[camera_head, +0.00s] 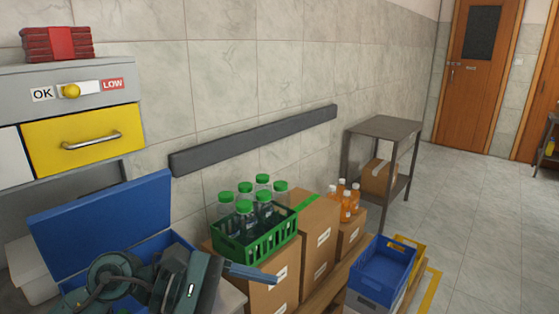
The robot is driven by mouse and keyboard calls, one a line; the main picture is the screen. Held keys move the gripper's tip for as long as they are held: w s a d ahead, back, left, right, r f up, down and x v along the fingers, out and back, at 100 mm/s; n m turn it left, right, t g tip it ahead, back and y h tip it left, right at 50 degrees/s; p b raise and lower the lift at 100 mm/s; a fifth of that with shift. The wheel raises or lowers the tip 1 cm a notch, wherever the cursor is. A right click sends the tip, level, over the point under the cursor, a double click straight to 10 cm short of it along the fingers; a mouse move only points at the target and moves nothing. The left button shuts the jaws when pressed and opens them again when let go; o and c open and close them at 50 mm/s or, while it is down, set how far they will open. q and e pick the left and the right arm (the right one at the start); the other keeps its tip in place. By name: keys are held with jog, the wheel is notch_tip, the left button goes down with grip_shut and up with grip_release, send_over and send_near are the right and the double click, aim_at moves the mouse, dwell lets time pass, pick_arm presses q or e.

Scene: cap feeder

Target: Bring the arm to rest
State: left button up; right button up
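My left arm (118,274) comes in at the lower left, dark green with a round joint and a boxy wrist. My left gripper (252,272) points right, with blue-grey fingers just below the green bottle crate, overlapping the front of a cardboard box in the picture. The fingers look close together, and I cannot tell whether they touch. I see nothing clearly held. The arm overlaps an open blue bin (180,243) with its lid (100,215) up. My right gripper is not in view.
A green crate (262,247) of green-capped bottles stands on cardboard boxes (318,240). Orange bottles (347,200) stand behind. A blue crate (385,268) is at right. The feeder cabinet has a yellow drawer (84,140) and an OK/LOW slider (72,91).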

pick_arm(q)
jog(key=w+a+r+n+t+h, duration=0.2)
jog(key=r+n+t, duration=0.3)
jog(key=n+t, duration=0.45)
jog(key=w+a+r+n+t+h, duration=0.2)
jog(key=w+r+n+t, duration=0.3)
jog(key=n, duration=0.8)
jog(key=s+a+f+n+t+y, duration=0.1)
jog(key=a+f+n+y, duration=0.55)
jog(key=n+y, duration=0.4)
jog(key=a+f+n+t+y, duration=0.2)
jog(key=a+f+n+y, duration=0.5)
jog(key=n, duration=0.7)
jog(key=s+f+n+g, duration=1)
jog(key=s+f+g, duration=0.4)
jog(key=s+f, duration=0.55)
jog(key=w+d+f+t+h, duration=0.2)
jog(key=w+d+f+t, duration=0.3)
jog(key=d+t, duration=0.2)
jog(key=shift+w+f+m+p, duration=0.25)
jog(key=shift+m+p, duration=0.15)
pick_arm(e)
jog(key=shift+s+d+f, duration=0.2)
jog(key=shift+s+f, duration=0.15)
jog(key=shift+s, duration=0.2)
